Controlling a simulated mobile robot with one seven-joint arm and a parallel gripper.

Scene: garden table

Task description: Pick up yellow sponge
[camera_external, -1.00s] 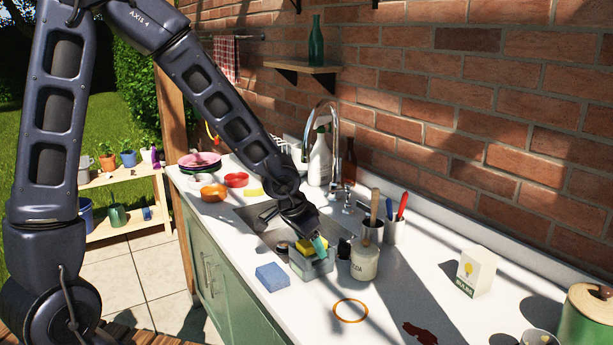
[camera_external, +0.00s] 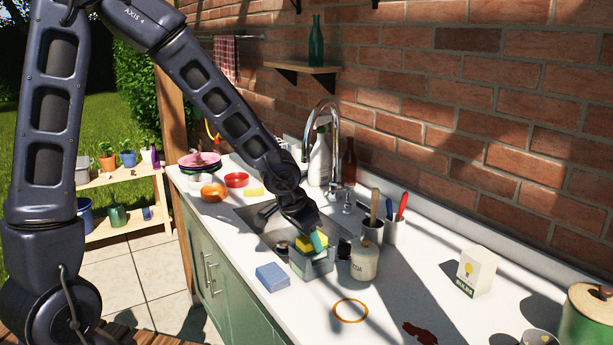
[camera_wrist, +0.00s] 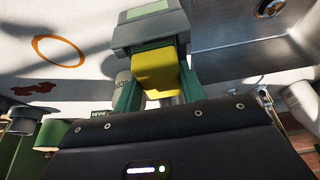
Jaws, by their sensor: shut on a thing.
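The yellow sponge (camera_external: 306,244) is at the top of a small grey caddy (camera_external: 322,266) beside the sink's near edge. In the wrist view the sponge (camera_wrist: 156,72) sits between the two green fingers of my gripper (camera_wrist: 158,92), its far end at the grey caddy (camera_wrist: 150,35). My gripper (camera_external: 311,241) is shut on the sponge from above. The sponge's lower part is hidden by the caddy, so I cannot tell whether it still touches the inside.
A blue sponge (camera_external: 272,277) lies left of the caddy. A white lidded jar (camera_external: 364,262) stands close on the right, with a utensil cup (camera_external: 394,231) behind. The sink (camera_external: 255,215) and tall faucet (camera_external: 333,130) are behind. An orange ring (camera_external: 350,310) lies on the front counter.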

